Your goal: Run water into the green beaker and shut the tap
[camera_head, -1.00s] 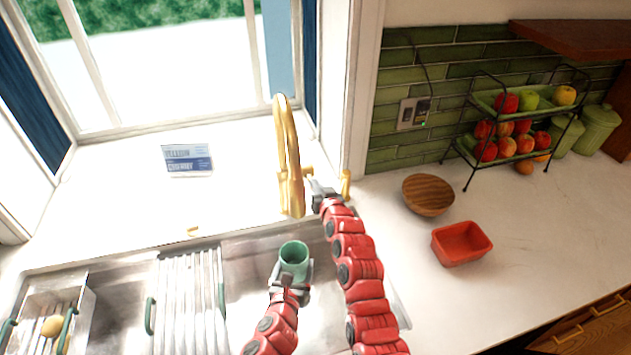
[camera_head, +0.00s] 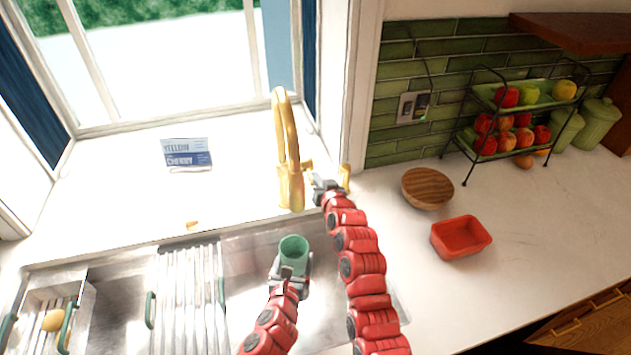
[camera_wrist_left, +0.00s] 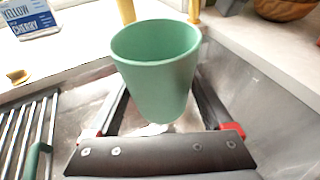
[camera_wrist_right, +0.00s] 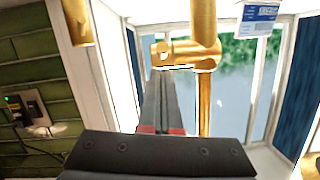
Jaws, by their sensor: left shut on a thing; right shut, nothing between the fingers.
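The green beaker (camera_head: 293,251) is upright over the sink (camera_head: 245,265), in front of and below the gold tap (camera_head: 290,185). My left gripper (camera_head: 291,266) is shut around the beaker, which also fills the middle of the left wrist view (camera_wrist_left: 158,80). No water shows in the beaker, but its bottom is hidden. My right gripper (camera_head: 318,184) is shut and empty just right of the tap's base. In the right wrist view its closed fingers (camera_wrist_right: 158,78) point at the tap's side lever (camera_wrist_right: 185,53); I cannot tell whether they touch. No stream of water is visible.
A white-slatted rack (camera_head: 187,295) sits in the sink to the left. A gold post (camera_head: 345,178) stands right of my right gripper. A wooden bowl (camera_head: 427,188), a red dish (camera_head: 461,237) and a fruit stand (camera_head: 470,150) are on the right counter. A sign (camera_head: 187,154) stands behind the sink.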

